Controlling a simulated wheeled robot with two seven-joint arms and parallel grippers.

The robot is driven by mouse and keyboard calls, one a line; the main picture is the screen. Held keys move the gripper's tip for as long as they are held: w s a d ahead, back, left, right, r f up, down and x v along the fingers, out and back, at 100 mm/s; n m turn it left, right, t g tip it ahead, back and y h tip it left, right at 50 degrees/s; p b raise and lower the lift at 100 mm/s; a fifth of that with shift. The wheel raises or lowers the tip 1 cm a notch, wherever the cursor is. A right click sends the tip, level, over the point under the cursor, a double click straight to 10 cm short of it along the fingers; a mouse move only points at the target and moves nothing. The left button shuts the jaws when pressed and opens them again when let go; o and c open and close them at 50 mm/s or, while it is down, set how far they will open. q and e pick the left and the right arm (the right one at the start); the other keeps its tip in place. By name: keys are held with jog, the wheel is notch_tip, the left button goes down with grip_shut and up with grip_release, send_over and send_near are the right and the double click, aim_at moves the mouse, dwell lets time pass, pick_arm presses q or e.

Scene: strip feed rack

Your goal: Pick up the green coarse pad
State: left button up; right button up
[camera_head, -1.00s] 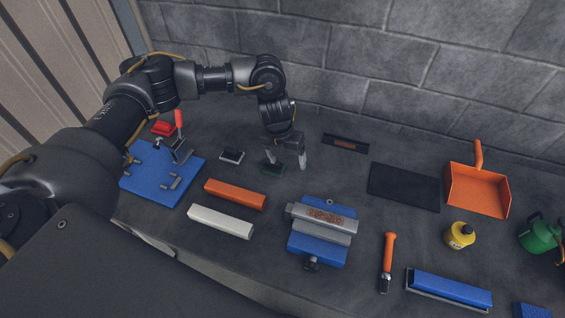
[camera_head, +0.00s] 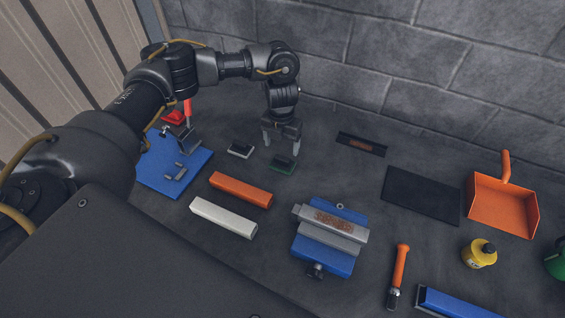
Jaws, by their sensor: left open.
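The green coarse pad (camera_head: 281,169) is a small block with a dark top and a green lower edge, lying on the dark bench. My left gripper (camera_head: 281,146) points down just above and behind it, with its two fingers spread apart. The fingers look empty, and the pad appears to rest on the bench. I cannot tell exactly how far the fingertips are above the pad. My right gripper is not in view.
A similar pad with a pale edge (camera_head: 241,149) lies just left. An orange bar (camera_head: 240,189) and a white bar (camera_head: 223,217) lie in front. A blue vise-like fixture (camera_head: 322,256) holds a rusty grey piece. A black mat (camera_head: 420,194) and orange dustpan (camera_head: 502,204) are right.

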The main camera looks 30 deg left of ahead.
aim_at(282, 158)
pick_arm(q)
jog(key=shift+s+f, duration=0.15)
jog(key=f, duration=0.1)
jog(key=f+p, duration=0.2)
jog(key=f, duration=0.1)
jog(key=shift+s+d+f, duration=0.1)
jog(key=shift+s+d, duration=0.05)
jog(key=shift+d, duration=0.15)
jog(key=shift+f, duration=0.35)
jog(key=shift+c, duration=0.5)
jog(key=c, duration=1)
